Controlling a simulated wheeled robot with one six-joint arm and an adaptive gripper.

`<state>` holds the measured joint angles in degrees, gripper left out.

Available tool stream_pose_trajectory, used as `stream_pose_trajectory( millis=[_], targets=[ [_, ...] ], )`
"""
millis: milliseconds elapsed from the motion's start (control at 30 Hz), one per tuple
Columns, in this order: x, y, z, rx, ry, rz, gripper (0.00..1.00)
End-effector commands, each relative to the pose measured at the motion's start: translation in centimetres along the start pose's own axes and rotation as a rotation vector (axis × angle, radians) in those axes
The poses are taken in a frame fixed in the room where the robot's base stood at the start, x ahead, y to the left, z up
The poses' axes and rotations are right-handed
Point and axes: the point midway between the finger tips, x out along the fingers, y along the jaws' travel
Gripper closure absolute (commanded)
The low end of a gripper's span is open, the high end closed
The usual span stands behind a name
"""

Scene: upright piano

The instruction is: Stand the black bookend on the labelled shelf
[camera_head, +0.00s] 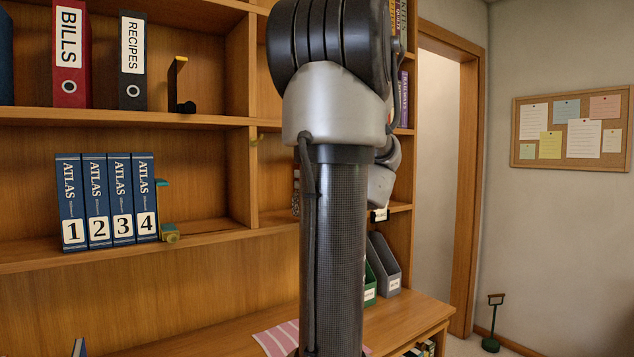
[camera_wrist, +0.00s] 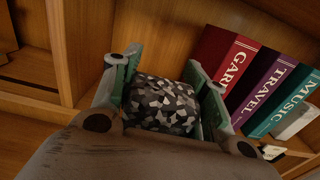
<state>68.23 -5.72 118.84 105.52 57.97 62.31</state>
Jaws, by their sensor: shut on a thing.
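In the wrist view, my gripper (camera_wrist: 161,62) is shut on a block-like thing with a black, grey and white mottled pattern (camera_wrist: 164,101). I cannot tell from its shape whether it is a bookend. A label also shows in the head view (camera_head: 380,214), beside my arm. In the head view, my arm hides my gripper. A black bookend (camera_head: 183,105) with a yellow edge stands right of the RECIPES binder on the upper left shelf.
Several blue atlases (camera_head: 108,200) stand by a teal and yellow bookend (camera_head: 166,212). Magazine files (camera_head: 386,264) stand on the lower top.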

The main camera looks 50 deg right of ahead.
Motion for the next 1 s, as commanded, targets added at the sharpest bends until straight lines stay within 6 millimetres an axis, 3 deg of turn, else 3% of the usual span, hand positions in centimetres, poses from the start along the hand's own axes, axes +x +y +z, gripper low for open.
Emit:
stream_pose_trajectory(
  millis=[1000],
  targets=[
    [12.0, 0.0, 0.1, 0.0, -0.002, 0.001, 1.0]
  ],
)
